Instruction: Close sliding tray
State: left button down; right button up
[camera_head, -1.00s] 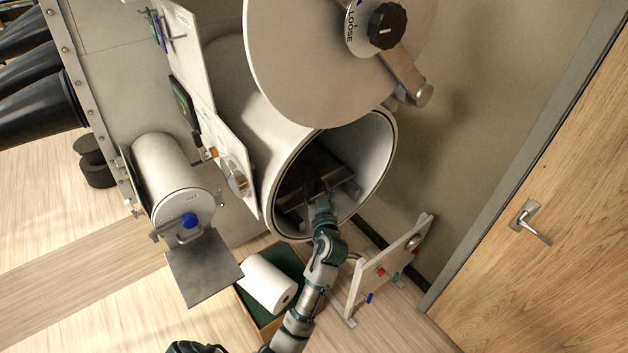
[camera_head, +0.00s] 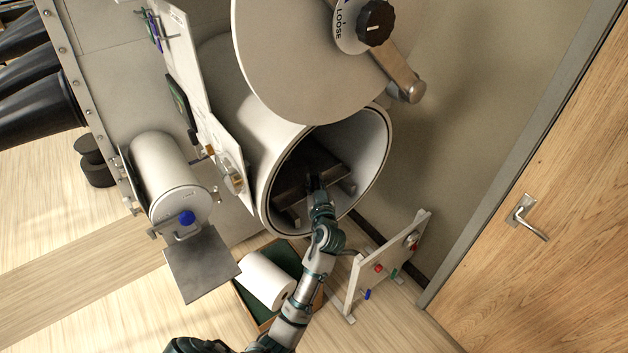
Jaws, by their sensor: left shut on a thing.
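The dark sliding tray (camera_head: 299,176) lies inside the large white round chamber (camera_head: 270,150), whose mouth is open. The tray's front edge is inside the rim, and its back is in shadow. My left gripper (camera_head: 315,182) reaches into the mouth from below and is shut on the front edge of the tray. The fingers are small and dark against the tray, so the exact grip is hard to see. My right gripper is out of view.
The chamber's round door (camera_head: 300,60) with its black knob is swung open above the mouth. A smaller cylinder (camera_head: 165,170) with a metal plate (camera_head: 202,265) is at the left. A white rack (camera_head: 385,265) and a box with a white roll (camera_head: 265,280) are below.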

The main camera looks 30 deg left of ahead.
pick_arm(q)
jog(key=d, duration=0.1)
jog(key=s+d, duration=0.1)
jog(key=shift+d+r+b, duration=0.3)
jog(key=shift+r, duration=0.05)
jog(key=c, duration=1)
grip_release()
jog(key=shift+w+a, duration=0.1)
jog(key=shift+w, duration=0.15)
jog(key=v, duration=1.1)
jog(key=shift+s+f, duration=0.3)
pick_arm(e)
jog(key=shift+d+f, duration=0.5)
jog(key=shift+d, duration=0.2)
